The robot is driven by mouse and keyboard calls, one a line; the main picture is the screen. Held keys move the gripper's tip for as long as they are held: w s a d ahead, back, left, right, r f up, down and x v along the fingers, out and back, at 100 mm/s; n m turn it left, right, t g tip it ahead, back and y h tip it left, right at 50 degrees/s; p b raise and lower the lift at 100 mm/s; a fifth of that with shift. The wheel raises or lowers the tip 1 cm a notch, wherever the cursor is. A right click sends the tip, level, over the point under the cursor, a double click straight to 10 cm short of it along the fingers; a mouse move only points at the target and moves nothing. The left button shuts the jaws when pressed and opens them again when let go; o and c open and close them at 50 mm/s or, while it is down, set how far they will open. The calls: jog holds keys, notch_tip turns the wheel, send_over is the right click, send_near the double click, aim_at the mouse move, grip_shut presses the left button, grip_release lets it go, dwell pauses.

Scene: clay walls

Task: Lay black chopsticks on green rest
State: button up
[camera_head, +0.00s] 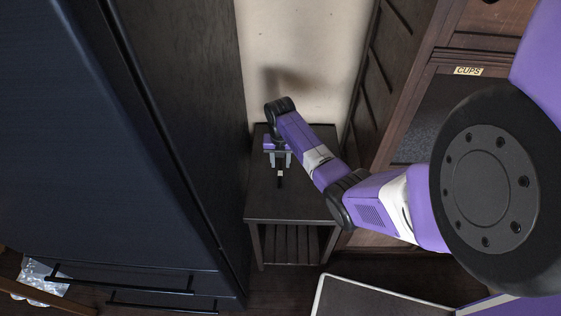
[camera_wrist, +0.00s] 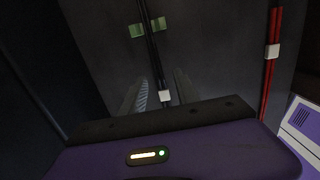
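The black chopsticks (camera_wrist: 153,55) run up the wrist view from a small white block (camera_wrist: 164,96) on them near my gripper. They pass across the middle of the green rest (camera_wrist: 136,31), which shows on both sides of them. I cannot tell whether they touch it. My gripper (camera_wrist: 163,80) has its two fingers apart, one on each side of the chopsticks near the white block, with gaps visible. In the head view, my gripper (camera_head: 281,160) points down over the small dark table, and a white block with a dark piece (camera_head: 281,175) shows just below the fingers.
Red chopsticks (camera_wrist: 270,85) with a white block (camera_wrist: 272,51) lie to the right in the wrist view. The dark table (camera_head: 261,205) stands between a tall dark cabinet (camera_head: 190,110) and wooden shelving with a CUPS label (camera_head: 468,71). The tabletop front looks clear.

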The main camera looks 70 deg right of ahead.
notch_tip(320, 180, up, 8)
jog(key=shift+a+p, duration=0.2)
jog(key=shift+p, duration=0.15)
jog(key=shift+f, duration=0.15)
dwell(0.5)
